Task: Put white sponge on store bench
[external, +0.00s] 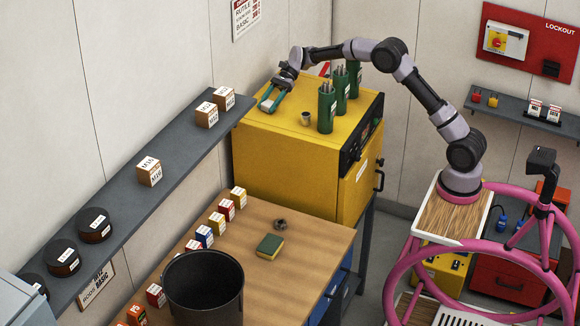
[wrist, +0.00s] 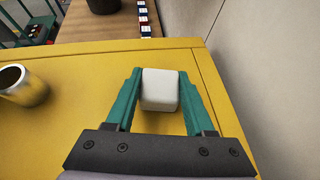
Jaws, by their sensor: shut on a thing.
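The white sponge (wrist: 160,90) is a pale rounded block between the two teal fingers of my gripper (wrist: 158,97) in the wrist view. The fingers are shut on it, over the yellow cabinet's top. A wooden bench (external: 310,245), probably the store bench, stands in front of the cabinet and lower. A green and yellow sponge (external: 269,246) lies on it.
The yellow cabinet (external: 285,150) carries a metal cup (external: 306,118) and green rod holders (external: 326,108). On the bench are a black bucket (external: 204,287), a small dark ring (external: 280,224) and a row of boxes. A grey shelf (external: 180,150) runs along the left wall. The bench's right part is clear.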

